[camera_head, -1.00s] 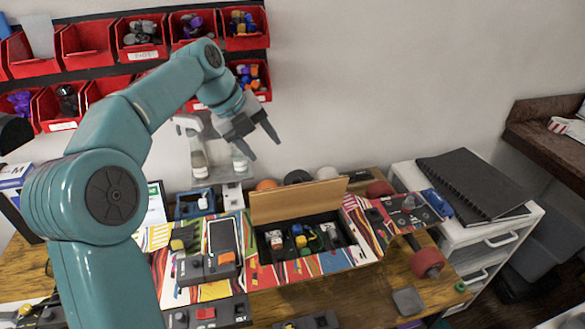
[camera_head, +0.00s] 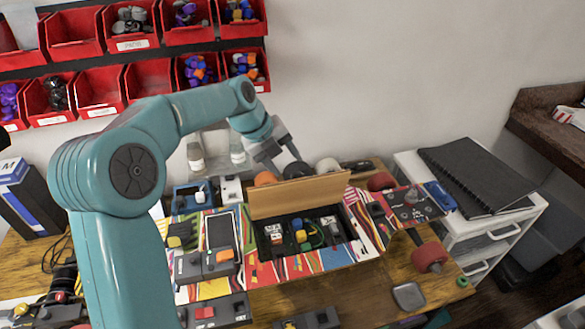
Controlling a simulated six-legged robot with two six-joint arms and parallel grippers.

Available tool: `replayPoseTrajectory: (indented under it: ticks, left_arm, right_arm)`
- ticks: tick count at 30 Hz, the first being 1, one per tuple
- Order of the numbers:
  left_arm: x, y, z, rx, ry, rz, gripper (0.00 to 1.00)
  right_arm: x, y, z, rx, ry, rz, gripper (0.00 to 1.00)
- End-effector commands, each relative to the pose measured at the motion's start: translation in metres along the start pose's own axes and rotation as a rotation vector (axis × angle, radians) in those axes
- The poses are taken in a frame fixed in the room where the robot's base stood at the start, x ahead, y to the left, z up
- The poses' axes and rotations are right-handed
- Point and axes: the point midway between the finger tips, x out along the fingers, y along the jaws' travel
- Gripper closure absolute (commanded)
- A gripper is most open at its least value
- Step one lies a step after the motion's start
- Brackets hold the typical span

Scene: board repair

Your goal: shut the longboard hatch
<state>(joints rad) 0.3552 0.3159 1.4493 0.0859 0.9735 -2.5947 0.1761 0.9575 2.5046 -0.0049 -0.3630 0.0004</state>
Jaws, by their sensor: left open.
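The longboard (camera_head: 312,263) lies across the table with a colourful striped deck. Its wooden hatch (camera_head: 298,197) stands open, tilted up along the back edge of a dark compartment (camera_head: 340,250). Small coloured parts and wiring lie in the compartment. My left gripper (camera_head: 284,165) is open and empty, just behind and above the hatch's upper edge, left of its middle. The fingertips are partly hidden, and I cannot tell whether they touch the hatch. My right gripper does not show.
Red parts bins (camera_head: 150,83) hang on the wall at upper left. Wheels (camera_head: 327,166) lie behind the hatch. A white drawer cabinet (camera_head: 480,232) with a black notebook (camera_head: 475,180) stands at right. Control modules (camera_head: 205,264) sit on the deck's left part.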

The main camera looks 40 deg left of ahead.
Motion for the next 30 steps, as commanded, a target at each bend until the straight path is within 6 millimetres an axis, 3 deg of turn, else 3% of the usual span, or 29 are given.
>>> replayPoseTrajectory:
  ticks: [3,9,19,20,24,30]
  left_arm:
    - [0.023,-0.001,0.000,0.000,0.004,0.002,0.45]
    - [0.046,-0.002,0.002,0.001,0.001,0.000,0.45]
    - [0.050,-0.001,0.004,0.001,-0.001,-0.001,0.45]
    - [0.050,-0.001,0.004,0.001,-0.001,-0.001,0.52]
    - [0.050,-0.002,0.004,0.000,-0.001,-0.001,0.97]
    - [0.050,-0.002,0.003,0.002,-0.004,-0.002,1.00]
  right_arm:
    - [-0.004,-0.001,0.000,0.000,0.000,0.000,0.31]
    - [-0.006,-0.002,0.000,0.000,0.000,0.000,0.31]
    - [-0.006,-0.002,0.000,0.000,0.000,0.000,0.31]
    - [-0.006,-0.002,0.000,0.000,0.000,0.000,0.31]
    - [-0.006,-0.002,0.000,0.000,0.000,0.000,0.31]
    - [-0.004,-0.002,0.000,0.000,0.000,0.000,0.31]
